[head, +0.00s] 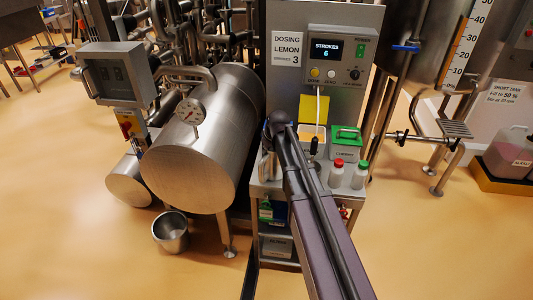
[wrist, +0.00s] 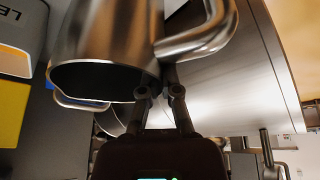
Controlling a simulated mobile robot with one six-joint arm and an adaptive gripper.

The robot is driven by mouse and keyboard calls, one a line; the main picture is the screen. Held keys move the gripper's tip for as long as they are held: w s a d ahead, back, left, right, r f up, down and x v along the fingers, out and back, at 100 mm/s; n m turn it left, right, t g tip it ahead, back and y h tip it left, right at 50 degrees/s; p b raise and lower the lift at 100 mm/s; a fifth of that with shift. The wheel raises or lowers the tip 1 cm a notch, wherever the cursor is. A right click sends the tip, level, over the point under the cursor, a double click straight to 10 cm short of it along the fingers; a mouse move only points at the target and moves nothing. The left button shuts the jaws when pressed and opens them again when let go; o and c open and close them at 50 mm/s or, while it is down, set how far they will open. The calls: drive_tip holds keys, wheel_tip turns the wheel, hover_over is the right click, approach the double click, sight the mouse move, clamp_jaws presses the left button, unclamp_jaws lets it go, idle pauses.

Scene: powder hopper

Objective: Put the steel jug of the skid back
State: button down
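The steel jug (wrist: 105,40) fills the upper left of the wrist view, with its dark mouth toward the bottom of the picture and a bent handle (wrist: 205,38) on its right. In the head view the jug (head: 267,166) shows only in part, left of my arm at the front left of the skid (head: 328,85). My gripper (wrist: 161,92) has its two fingertips a little apart beside the jug's rim and the near end of the handle. Whether they touch or hold the handle is unclear. In the head view the gripper is hidden by my arm. Whether the jug rests on the deck is unclear.
A large steel tank (head: 205,140) with a gauge stands close on the left. A steel bucket (head: 171,232) is on the floor. Red-capped (head: 337,172) and green-capped (head: 360,174) bottles and a green-topped box (head: 345,140) stand right of my arm. The floor at front is clear.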

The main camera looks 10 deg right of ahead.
drive_tip(key=shift+f, duration=0.15)
drive_tip(key=c, duration=0.8)
unclamp_jaws()
drive_tip(key=shift+r, duration=0.2)
drive_tip(key=p+v, duration=0.3)
drive_tip(key=shift+s+r+p, duration=0.2)
drive_tip(key=shift+r+p, duration=0.15)
drive_tip(key=shift+p, duration=0.05)
drive_tip(key=p+v, duration=0.7)
drive_tip(key=v, duration=0.1)
drive_tip(key=shift+d, duration=0.15)
drive_tip(key=s+d+f+m+g+h, duration=0.1)
drive_tip(key=s+m+g, duration=0.3)
drive_tip(key=s, duration=1.8)
drive_tip(key=shift+d+f+m+h, duration=0.15)
drive_tip(key=shift+d+m+h, duration=0.25)
drive_tip(key=shift+m, duration=0.3)
